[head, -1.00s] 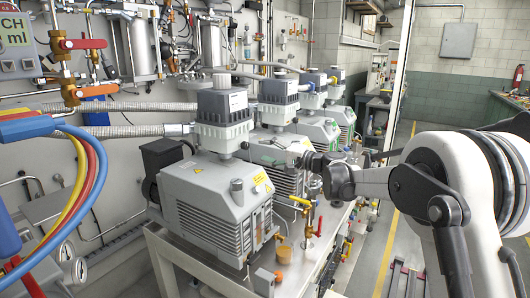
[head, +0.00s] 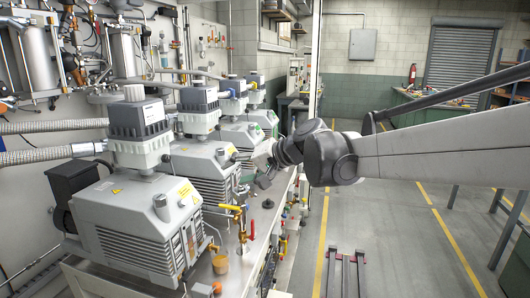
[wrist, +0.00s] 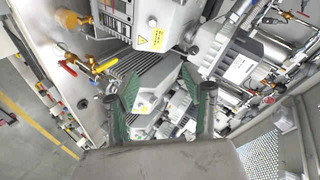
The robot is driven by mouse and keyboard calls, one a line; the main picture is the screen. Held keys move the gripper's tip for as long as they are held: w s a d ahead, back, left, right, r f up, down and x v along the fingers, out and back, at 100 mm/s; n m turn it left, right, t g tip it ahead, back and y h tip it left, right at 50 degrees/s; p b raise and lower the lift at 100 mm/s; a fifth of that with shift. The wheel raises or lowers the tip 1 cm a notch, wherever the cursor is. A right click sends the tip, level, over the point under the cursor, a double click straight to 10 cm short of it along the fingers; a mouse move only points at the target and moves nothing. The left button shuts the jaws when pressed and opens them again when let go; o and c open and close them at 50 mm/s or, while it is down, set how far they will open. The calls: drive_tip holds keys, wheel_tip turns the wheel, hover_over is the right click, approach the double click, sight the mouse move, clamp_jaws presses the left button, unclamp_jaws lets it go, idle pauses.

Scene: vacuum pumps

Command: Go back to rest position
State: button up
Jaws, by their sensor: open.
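My gripper (head: 264,168) is at the end of my arm, which reaches in from the right in the head view. It is small and partly hidden by my wrist there, in front of the row of grey vacuum pumps. In the wrist view my gripper (wrist: 158,95) shows two green-padded fingers spread wide apart with nothing held between them. The nearest pump (head: 140,225) stands at the front left of the bench. A pump with a yellow warning label (wrist: 148,38) shows beyond the fingers in the wrist view.
More pumps (head: 205,160) stand behind the nearest one. Small valves with red and yellow handles (head: 238,215) line the bench's front edge. Corrugated hoses (head: 50,154) run to the pumps from the left. The grey floor (head: 400,240) at right is open, with yellow lines.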

drive_tip(key=s+d+f+h, duration=0.3)
drive_tip(key=s+d+f, duration=0.1)
drive_tip(key=s+d, duration=0.5)
drive_tip(key=s+d+f+h, duration=0.4)
drive_tip(key=s+d, duration=0.5)
drive_tip(key=s, duration=0.2)
drive_tip(key=s+d+f+t+h, duration=0.1)
drive_tip(key=s+d+f+h, duration=0.2)
drive_tip(key=s+d, duration=0.6)
drive_tip(key=shift+s+f, duration=0.85)
drive_tip(key=shift+f, duration=0.05)
drive_tip(key=shift+d, duration=0.1)
